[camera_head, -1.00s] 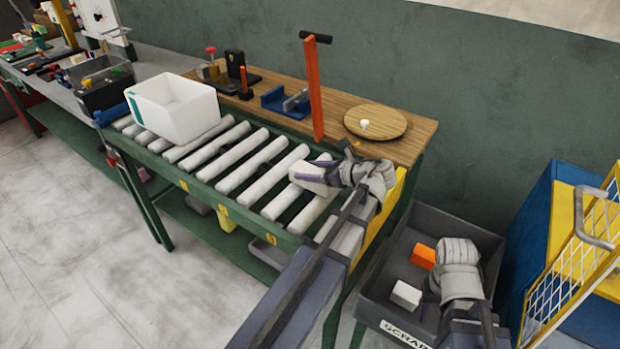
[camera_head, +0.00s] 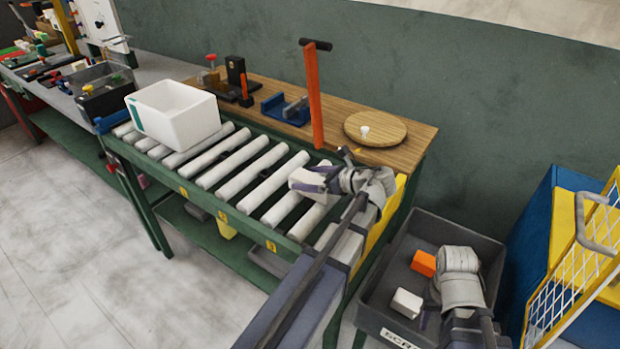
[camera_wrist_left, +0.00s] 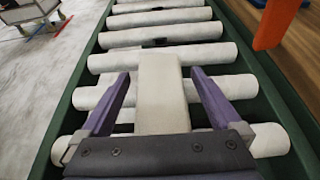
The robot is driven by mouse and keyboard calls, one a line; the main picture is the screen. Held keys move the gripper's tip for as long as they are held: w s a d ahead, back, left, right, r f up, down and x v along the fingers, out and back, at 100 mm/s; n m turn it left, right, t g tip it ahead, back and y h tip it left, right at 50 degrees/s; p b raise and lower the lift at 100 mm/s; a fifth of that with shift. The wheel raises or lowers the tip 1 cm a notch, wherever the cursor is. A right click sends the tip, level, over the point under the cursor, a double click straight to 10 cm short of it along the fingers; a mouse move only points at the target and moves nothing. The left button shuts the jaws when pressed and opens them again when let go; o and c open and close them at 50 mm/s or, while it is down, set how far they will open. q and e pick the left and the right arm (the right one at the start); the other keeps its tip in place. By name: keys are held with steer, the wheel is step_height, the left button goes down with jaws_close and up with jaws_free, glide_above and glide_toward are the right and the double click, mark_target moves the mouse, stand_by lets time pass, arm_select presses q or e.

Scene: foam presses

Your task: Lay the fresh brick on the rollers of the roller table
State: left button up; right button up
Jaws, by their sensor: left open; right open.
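The pale, near-white brick (camera_wrist_left: 160,92) lies lengthwise across the rollers of the roller table (camera_wrist_left: 228,55) in the left wrist view. Its near end is hidden behind my gripper. In the head view it shows only as a small pale shape at the table's right end. My left gripper (camera_wrist_left: 155,100) is open, its purple fingers apart on either side of the brick, with visible gaps. The left gripper also shows in the head view (camera_head: 316,180), low over the rollers. My right gripper (camera_head: 434,300) is open over the grey scrap bin; its fingers are partly hidden.
A white tub (camera_head: 178,120) stands on the rollers' left part. An orange upright with a black handle (camera_head: 315,95) and a round wooden lid (camera_head: 375,128) are on the board behind. The scrap bin (camera_head: 485,255) holds an orange block (camera_head: 423,263) and a white block (camera_head: 406,303).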

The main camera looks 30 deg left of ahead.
arm_select(q)
steer(key=p+v, duration=0.4)
steer(key=v, duration=0.8)
steer(key=shift+r, duration=0.15)
arm_select(e)
steer(key=shift+r, duration=2.35)
steer(key=shift+c, duration=0.2)
